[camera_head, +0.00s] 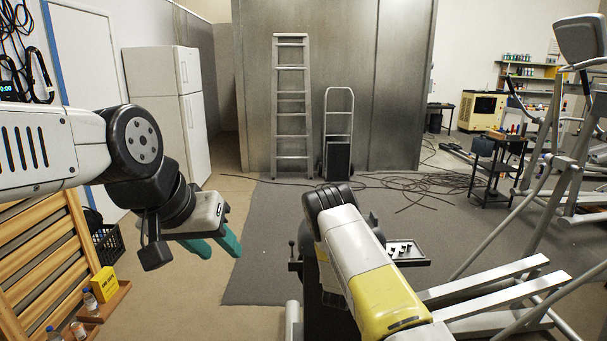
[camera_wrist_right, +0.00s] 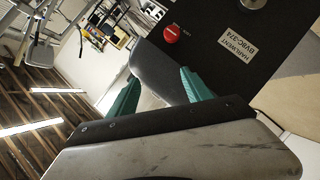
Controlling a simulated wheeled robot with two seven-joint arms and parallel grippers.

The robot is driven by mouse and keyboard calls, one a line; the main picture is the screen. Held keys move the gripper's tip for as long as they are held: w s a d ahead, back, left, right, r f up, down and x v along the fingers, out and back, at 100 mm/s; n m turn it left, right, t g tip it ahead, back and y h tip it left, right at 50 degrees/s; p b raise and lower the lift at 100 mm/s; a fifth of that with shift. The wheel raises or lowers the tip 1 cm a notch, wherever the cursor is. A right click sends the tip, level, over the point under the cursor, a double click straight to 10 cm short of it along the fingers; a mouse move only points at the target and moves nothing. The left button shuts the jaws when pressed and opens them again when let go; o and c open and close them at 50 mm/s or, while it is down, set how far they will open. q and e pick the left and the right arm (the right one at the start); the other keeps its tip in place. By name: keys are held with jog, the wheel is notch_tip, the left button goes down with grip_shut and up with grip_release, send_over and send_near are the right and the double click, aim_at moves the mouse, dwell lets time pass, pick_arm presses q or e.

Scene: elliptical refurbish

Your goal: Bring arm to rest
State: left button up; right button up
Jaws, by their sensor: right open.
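My left arm comes in from the left in the head view. Its gripper (camera_head: 220,252) points down and to the right, with two teal fingers apart and nothing visible between them. My right arm, white with a yellow section, reaches forward from the bottom in the head view, and its gripper is hidden there. In the right wrist view the right gripper (camera_wrist_right: 159,76) is open, its teal fingers spread. A grey rounded shape shows behind the gap between them; I cannot tell whether it touches them.
An elliptical machine (camera_head: 560,170) stands at right. A slatted wooden rack (camera_head: 45,265) and a yellow box (camera_head: 104,284) are at lower left. A ladder (camera_head: 291,110) and hand truck (camera_head: 337,130) stand at the back. A dark panel (camera_wrist_right: 265,75) with a red button (camera_wrist_right: 172,34) is close to the right gripper.

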notch_tip(320, 180, up, 12)
jog(key=a+m+g+y, duration=0.2)
jog(key=m, duration=0.1)
jog(key=s+a+r+m+g+y, duration=0.1)
jog(key=s+a+r+y, duration=0.15)
jog(key=s+r, duration=0.55)
jog(key=s+a+r+m+g+y, duration=0.1)
jog(key=s+r+y, duration=0.25)
jog(key=r, duration=0.85)
jog(key=s+a+r+g, duration=0.1)
jog(key=s+r, duration=0.3)
jog(key=s, duration=0.4)
jog(key=s+r+g, duration=0.1)
jog(key=s+r, duration=0.3)
jog(key=s, duration=0.4)
jog(key=s+d+g, duration=0.1)
jog(key=s, duration=1.6)
jog(key=shift+d+r+m, duration=0.2)
jog(key=shift+m, duration=0.1)
